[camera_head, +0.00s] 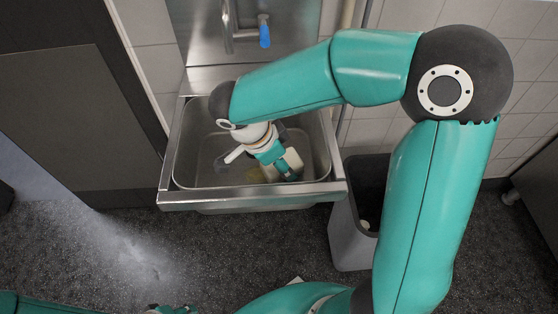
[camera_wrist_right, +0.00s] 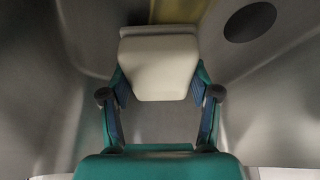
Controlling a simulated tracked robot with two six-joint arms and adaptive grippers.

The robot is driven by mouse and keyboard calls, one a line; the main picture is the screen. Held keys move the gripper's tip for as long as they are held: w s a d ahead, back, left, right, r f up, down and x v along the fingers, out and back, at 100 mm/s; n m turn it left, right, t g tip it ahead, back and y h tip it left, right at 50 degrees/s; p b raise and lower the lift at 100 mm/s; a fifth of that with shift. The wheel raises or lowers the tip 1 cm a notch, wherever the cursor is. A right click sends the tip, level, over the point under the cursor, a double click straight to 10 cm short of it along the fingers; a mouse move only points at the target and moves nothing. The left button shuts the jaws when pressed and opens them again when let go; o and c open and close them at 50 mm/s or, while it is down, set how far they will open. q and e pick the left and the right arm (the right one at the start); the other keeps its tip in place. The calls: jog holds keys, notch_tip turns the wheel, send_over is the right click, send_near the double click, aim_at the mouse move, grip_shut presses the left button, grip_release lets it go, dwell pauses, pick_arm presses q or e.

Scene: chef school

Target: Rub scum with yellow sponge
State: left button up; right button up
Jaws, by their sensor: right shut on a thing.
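A pale cream, block-like sponge (camera_head: 293,159) is inside the metal sink (camera_head: 180,160). My right gripper (camera_head: 281,164) reaches down into the basin and is shut on this sponge. In the right wrist view the sponge (camera_wrist_right: 158,68) sits between the two fingers of the gripper (camera_wrist_right: 159,83). A yellowish patch, likely the scum (camera_wrist_right: 178,10), shows just beyond the sponge at the top of that view. A faint yellowish area also shows on the basin floor in the head view. Whether the sponge touches it is unclear. My left gripper (camera_head: 172,309) is partly cut off at the bottom edge.
A tap with a blue end (camera_head: 264,31) stands behind the sink. A dark round drain (camera_wrist_right: 250,21) is in the basin at the upper right of the wrist view. A grey bin (camera_head: 350,235) stands right of the sink. The floor in front is mostly clear.

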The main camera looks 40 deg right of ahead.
jog(key=shift+f+b, duration=0.45)
